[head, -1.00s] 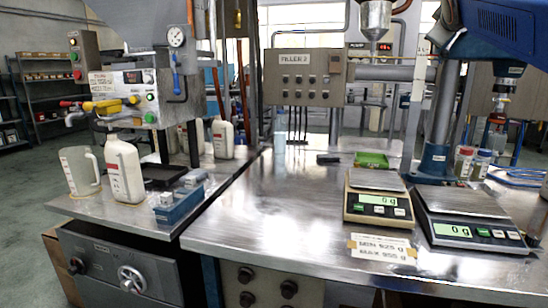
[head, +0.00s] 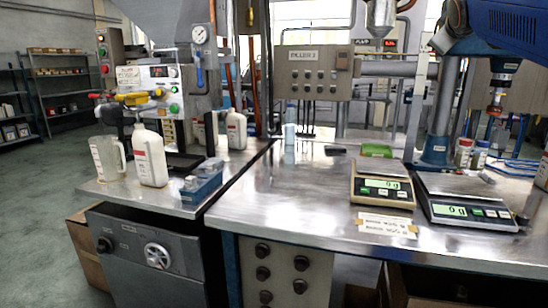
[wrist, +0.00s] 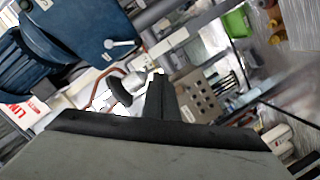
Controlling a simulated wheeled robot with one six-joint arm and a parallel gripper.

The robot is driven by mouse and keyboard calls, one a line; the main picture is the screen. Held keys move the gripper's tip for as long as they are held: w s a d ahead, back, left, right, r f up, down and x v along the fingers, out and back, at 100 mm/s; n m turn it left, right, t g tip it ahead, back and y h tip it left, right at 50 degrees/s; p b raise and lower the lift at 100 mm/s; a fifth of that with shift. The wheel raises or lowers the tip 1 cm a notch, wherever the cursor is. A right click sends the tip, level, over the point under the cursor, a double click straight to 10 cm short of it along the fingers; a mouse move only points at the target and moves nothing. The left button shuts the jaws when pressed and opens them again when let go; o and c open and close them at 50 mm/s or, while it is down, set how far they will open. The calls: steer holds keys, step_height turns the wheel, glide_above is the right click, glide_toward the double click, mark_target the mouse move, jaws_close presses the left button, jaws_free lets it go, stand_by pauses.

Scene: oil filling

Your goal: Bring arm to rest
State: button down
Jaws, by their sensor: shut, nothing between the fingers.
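My gripper (wrist: 143,88) shows in the wrist view as dark fingers above a broad grey body. It is shut and empty. It is not seen in the head view. The wrist view looks out at a steep tilt, with a blue machine (wrist: 90,25) at upper left and a grey button panel (wrist: 200,95) beyond the fingers. In the head view a blue housing (head: 515,25) fills the upper right corner; I cannot tell if it is part of my arm.
The steel bench (head: 290,200) is mostly clear in front. Two scales (head: 382,190) (head: 463,212) read 0 g. White jugs (head: 150,158) (head: 236,130), a clear pitcher (head: 107,158) and a blue tray (head: 203,185) stand on the left bench. A green bin (head: 376,151) stands behind the scales.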

steer(key=s+a+f+m+g+y, duration=0.2)
steer(key=s+a+f, duration=0.4)
steer(key=s+f, duration=0.7)
steer(key=s+a+f+m+g+y, duration=0.1)
steer(key=s+a+f+g, duration=0.3)
steer(key=s+f, duration=0.9)
steer(key=s+a+f+m+g+y, duration=0.2)
steer(key=s+a+f, duration=0.6)
steer(key=f, duration=2)
steer(key=s+g+y, duration=0.1)
steer(key=s+g, duration=0.1)
steer(key=s, duration=0.4)
steer(key=shift+m, duration=0.3)
steer(key=shift+w, duration=0.1)
